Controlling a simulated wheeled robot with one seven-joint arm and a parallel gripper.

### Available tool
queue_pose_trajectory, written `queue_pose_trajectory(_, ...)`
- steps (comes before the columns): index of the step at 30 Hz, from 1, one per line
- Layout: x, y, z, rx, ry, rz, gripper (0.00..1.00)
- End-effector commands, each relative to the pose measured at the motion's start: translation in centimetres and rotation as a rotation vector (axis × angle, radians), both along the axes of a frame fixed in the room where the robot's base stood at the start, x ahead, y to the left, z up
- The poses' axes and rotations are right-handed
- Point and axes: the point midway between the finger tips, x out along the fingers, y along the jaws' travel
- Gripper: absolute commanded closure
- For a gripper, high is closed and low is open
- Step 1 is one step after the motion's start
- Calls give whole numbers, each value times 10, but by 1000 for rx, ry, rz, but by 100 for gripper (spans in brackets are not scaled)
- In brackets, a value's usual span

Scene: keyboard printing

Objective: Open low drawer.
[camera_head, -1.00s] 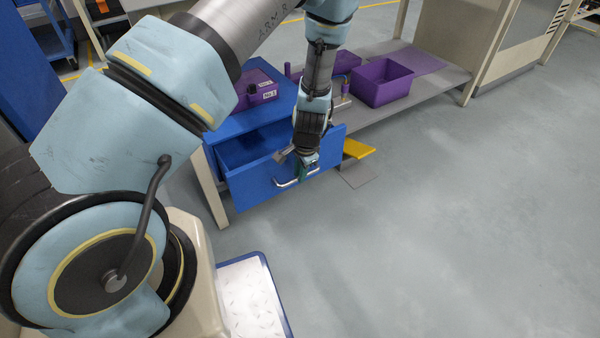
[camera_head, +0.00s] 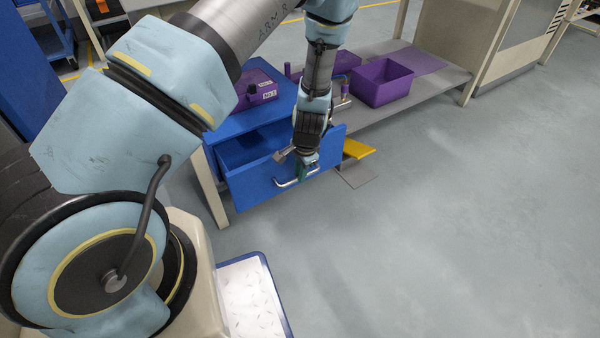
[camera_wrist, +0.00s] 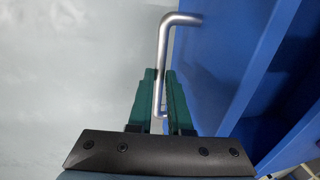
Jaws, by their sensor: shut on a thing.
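The blue low drawer (camera_head: 262,185) stands pulled out of its blue cabinet (camera_head: 265,118), and its inside shows from above in the head view. A silver bar handle (camera_head: 286,184) is on its front. My gripper (camera_head: 303,172) is at the right part of the handle. In the wrist view the green fingers of my gripper (camera_wrist: 161,100) lie on both sides of the silver handle (camera_wrist: 166,45), shut on it. The drawer front (camera_wrist: 215,60) is just right of the fingers there.
Purple bins (camera_head: 382,83) stand on a grey shelf (camera_head: 425,92) right of the cabinet. A yellow piece (camera_head: 357,148) is beside the drawer's right side. A blue-edged white tray (camera_head: 250,300) is near my base. The grey floor (camera_head: 430,230) in front is clear.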

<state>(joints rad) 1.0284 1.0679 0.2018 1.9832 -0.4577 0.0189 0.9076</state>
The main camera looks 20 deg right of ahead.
Motion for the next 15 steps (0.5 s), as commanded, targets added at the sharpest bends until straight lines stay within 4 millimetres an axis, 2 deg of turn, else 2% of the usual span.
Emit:
queue_pose_trajectory(4,-1,0,0,0,0,-1,100)
queue_pose_trajectory(7,-13,-3,2,2,2,-5,100)
queue_pose_trajectory(15,-84,-17,5,3,4,-9,100)
